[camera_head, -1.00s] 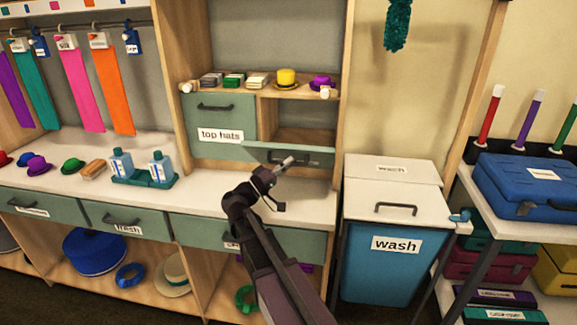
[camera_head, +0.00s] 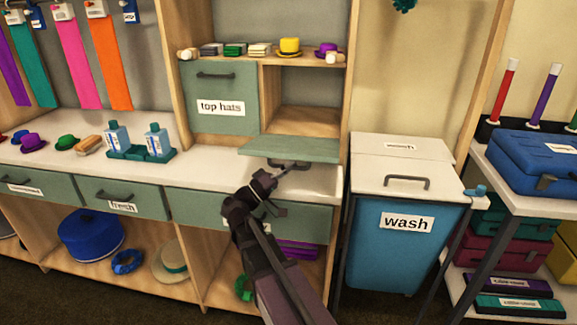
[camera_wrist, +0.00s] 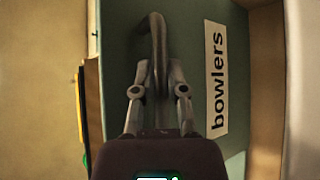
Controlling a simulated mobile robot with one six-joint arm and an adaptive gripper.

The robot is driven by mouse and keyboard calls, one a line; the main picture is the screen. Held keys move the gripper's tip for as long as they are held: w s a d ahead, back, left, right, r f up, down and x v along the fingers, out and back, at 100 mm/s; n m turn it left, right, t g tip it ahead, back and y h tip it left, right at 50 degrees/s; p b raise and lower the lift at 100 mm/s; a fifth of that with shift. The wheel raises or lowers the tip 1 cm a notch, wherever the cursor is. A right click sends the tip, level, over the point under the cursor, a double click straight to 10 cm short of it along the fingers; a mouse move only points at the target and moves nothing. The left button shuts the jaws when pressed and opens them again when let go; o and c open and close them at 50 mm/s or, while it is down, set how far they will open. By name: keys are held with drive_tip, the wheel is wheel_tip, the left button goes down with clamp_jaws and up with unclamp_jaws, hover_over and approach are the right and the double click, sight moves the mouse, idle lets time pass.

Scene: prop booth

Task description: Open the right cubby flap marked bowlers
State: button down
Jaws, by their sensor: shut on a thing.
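The right cubby flap (camera_head: 292,149) is green and hinged at its lower edge. In the head view it is swung down to about level, out over the counter, and the cubby (camera_head: 302,118) behind it stands open and looks empty. In the wrist view the flap (camera_wrist: 185,28) shows its white "bowlers" label (camera_wrist: 216,80) and a dark bar handle (camera_wrist: 157,38). My gripper (camera_wrist: 158,68) is shut on the handle; in the head view my gripper (camera_head: 290,168) is at the flap's front edge. The label is hidden in the head view.
The closed "top hats" flap (camera_head: 222,118) is on the left. Small hats, including a yellow one (camera_head: 289,47), stand on the shelf above. The counter (camera_head: 205,172) below holds bottles in a teal tray (camera_head: 136,155). A blue wash bin (camera_head: 399,255) stands to the right.

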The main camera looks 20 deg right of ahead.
drive_tip(key=shift+w+a+f+b, duration=0.15)
drive_tip(key=shift+f+b, duration=0.2)
drive_tip(key=shift+f, duration=0.25)
drive_tip(key=c, duration=0.7)
unclamp_jaws()
drive_tip(key=shift+o, duration=0.2)
drive_tip(key=shift+f, duration=0.15)
